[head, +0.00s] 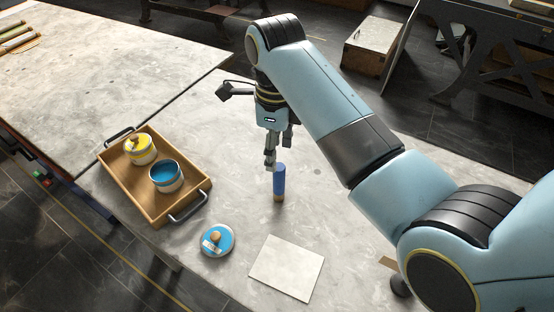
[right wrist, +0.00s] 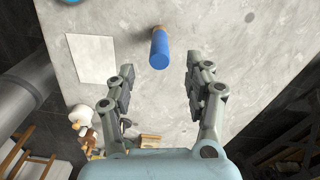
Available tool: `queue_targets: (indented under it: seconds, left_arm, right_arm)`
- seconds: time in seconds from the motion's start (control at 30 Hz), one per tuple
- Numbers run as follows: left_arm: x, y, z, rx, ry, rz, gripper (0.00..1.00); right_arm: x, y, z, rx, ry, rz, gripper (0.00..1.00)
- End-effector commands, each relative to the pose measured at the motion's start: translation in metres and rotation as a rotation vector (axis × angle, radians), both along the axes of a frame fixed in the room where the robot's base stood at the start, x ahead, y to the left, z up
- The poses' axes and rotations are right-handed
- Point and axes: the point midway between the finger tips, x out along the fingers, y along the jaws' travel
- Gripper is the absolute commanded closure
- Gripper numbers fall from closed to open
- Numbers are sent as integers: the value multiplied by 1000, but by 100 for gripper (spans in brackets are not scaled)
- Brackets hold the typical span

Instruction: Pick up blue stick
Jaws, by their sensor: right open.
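The blue stick (head: 279,181) stands upright on the grey stone table, with a tan lower end. In the right wrist view the blue stick (right wrist: 159,49) lies ahead of the fingertips, roughly midway between their lines. My right gripper (head: 279,151) is in the head view just above and behind the stick, pointing down. In the right wrist view my right gripper (right wrist: 160,72) has its two fingers spread wide with nothing between them. I cannot tell whether a finger touches the stick, but it looks apart. My left gripper is not in view.
A wooden tray (head: 203,196) at the left holds a yellow-topped pot (head: 141,149) and a pot of blue (head: 166,177). A blue lid with a knob (head: 217,240) and a white sheet (head: 287,268) lie in front of the stick. The table right of the stick is mostly clear.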

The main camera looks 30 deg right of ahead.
Motion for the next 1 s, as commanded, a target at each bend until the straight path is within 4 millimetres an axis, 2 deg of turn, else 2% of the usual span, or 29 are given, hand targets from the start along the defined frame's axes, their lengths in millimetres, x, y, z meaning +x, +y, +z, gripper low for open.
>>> queue_targets:
  seconds: [0.2,0.33,0.47,0.7,1.0]
  left_arm:
    - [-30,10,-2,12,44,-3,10]
    - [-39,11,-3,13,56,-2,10]
    - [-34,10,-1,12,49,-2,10]
    - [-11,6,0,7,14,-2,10]
    - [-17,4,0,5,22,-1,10]
  right_arm:
    - [-1,-1,-37,-1,5,-1,47]
    - [-1,0,-48,0,1,-1,47]
    - [-2,-2,-61,-1,4,0,47]
    - [-3,-4,-97,-1,4,0,47]
    - [-3,-4,-102,-1,1,0,48]
